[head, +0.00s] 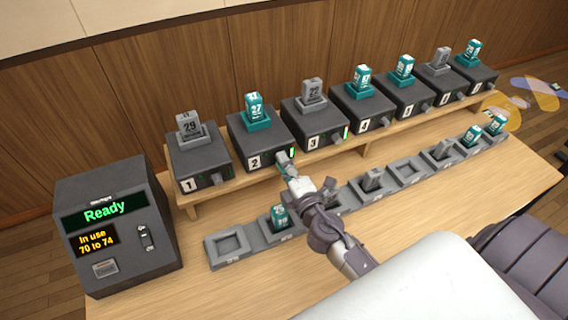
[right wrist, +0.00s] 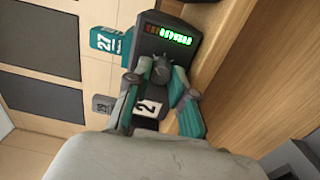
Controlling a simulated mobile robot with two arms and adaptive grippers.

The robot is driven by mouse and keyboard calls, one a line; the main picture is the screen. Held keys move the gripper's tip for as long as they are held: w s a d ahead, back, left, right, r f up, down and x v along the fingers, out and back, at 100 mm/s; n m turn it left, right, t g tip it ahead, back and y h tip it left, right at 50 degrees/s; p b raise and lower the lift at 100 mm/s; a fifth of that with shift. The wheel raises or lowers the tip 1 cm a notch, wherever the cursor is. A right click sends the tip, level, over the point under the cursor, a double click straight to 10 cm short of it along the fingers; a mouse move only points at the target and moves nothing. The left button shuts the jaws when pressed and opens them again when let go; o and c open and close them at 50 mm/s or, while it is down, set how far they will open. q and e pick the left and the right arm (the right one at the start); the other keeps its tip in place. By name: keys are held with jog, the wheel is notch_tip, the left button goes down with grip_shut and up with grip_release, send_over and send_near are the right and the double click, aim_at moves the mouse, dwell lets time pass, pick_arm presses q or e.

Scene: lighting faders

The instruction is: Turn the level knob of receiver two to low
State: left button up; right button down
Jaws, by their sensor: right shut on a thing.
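Receiver two (head: 259,137) is a dark box on the raised shelf, marked 2, with a teal pack numbered 27 in its top. It also shows turned sideways in the right wrist view (right wrist: 185,22). Its dark level knob (right wrist: 162,70) sits on the front between my right gripper's fingers; in the head view the fingers hide it. My right gripper (head: 283,160) is shut on the knob, one green finger on each side. The level bar (right wrist: 175,35) beside the knob has several green lights lit and dim reddish segments at one end. My left gripper is not in view.
Receiver one (head: 196,160) and receiver three (head: 312,130) stand close on either side, with more receivers further right. Below the shelf runs a row of grey charging slots (head: 228,243), some holding packs. A console (head: 118,225) reading Ready stands at the left.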

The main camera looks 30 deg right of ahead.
jog(key=shift+d+n+p, duration=0.2)
jog(key=shift+n+p, duration=6.1)
jog(key=shift+n, duration=11.6)
jog(key=shift+f, duration=0.1)
jog(key=c, duration=1)
grip_release()
